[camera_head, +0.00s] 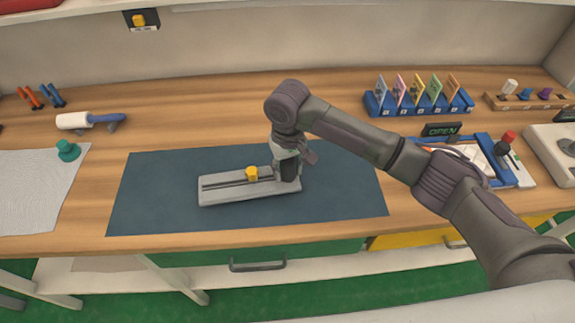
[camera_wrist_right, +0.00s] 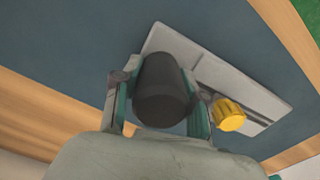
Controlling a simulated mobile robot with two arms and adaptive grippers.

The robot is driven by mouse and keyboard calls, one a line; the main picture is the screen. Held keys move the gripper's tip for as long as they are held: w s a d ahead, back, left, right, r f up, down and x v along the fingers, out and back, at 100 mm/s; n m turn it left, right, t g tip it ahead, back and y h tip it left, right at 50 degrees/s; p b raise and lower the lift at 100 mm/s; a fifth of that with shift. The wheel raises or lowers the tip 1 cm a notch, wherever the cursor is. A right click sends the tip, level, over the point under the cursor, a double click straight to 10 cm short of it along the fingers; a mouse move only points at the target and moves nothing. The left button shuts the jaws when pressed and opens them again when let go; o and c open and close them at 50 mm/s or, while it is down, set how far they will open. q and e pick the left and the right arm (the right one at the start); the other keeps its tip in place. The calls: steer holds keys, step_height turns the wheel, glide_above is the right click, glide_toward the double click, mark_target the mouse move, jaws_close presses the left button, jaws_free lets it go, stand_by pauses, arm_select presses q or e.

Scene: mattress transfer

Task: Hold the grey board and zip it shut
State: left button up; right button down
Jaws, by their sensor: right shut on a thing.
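The grey board (camera_head: 225,194) lies on a dark blue mat (camera_head: 150,205), with a dark slot running along its length. A yellow slider knob (camera_head: 252,173) sits on the slot near the middle of the board. In the right wrist view the board (camera_wrist_right: 190,50) and the yellow knob (camera_wrist_right: 229,115) show beside my gripper. My right gripper (camera_head: 290,163) is over the board's right end. Its fingers (camera_wrist_right: 158,105) are shut around a dark upright post (camera_wrist_right: 160,88) at that end. The post's lower part is partly hidden in the head view. My left gripper is out of view.
A teal knob (camera_head: 67,150) and a white roller (camera_head: 75,121) are on the left. A blue rack of coloured cards (camera_head: 420,101) stands at the back right. A blue-framed tray (camera_head: 520,173) is right of the mat. The mat is clear around the board.

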steer(key=shift+f+b, duration=0.3)
steer(key=shift+f, duration=0.85)
